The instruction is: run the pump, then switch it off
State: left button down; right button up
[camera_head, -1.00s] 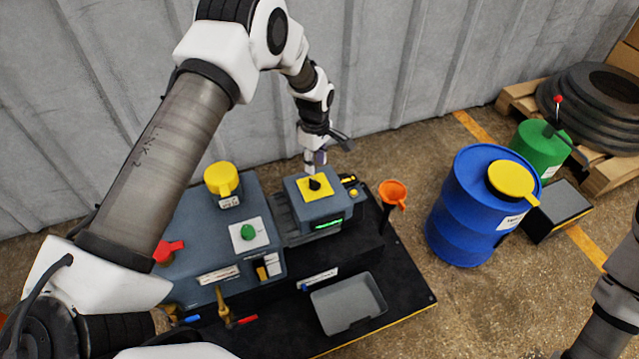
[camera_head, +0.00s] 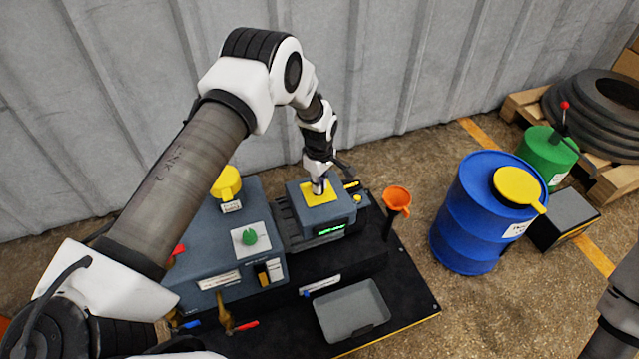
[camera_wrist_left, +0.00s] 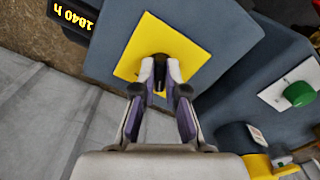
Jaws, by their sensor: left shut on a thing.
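The pump's switch box (camera_head: 322,217) is blue-grey, with a yellow plate (camera_head: 312,196) on top and a lit green display (camera_head: 331,229) on its front. My left gripper (camera_head: 318,185) points down onto the yellow plate. In the left wrist view, its fingers (camera_wrist_left: 160,82) are closed around the black knob (camera_wrist_left: 159,85) at the middle of the yellow plate (camera_wrist_left: 190,45). The fingers hide most of the knob, so I cannot tell its setting. Only part of my right arm shows at the right edge of the head view; its gripper is out of view.
The left housing has a yellow cap (camera_head: 226,182) and a green knob (camera_head: 249,238). An orange funnel (camera_head: 398,198) stands right of the box. A grey tray (camera_head: 352,309) lies in front. A blue drum (camera_head: 478,225) stands on the floor. A corrugated wall is behind.

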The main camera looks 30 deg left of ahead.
pick_arm(q)
jog(key=shift+m, duration=0.3)
jog(key=shift+m+p, duration=0.45)
jog(key=shift+m, duration=0.45)
jog(key=m, duration=0.2)
jog(key=shift+s+m+p, duration=0.1)
jog(key=shift+m+p, duration=0.2)
jog(key=m, duration=0.3)
jog(key=shift+a+m, duration=0.1)
jog(key=shift+m, duration=0.2)
jog(key=shift+s+a+m, duration=0.1)
jog(key=shift+m, duration=1.5)
jog(key=c, duration=1.2)
grip_release()
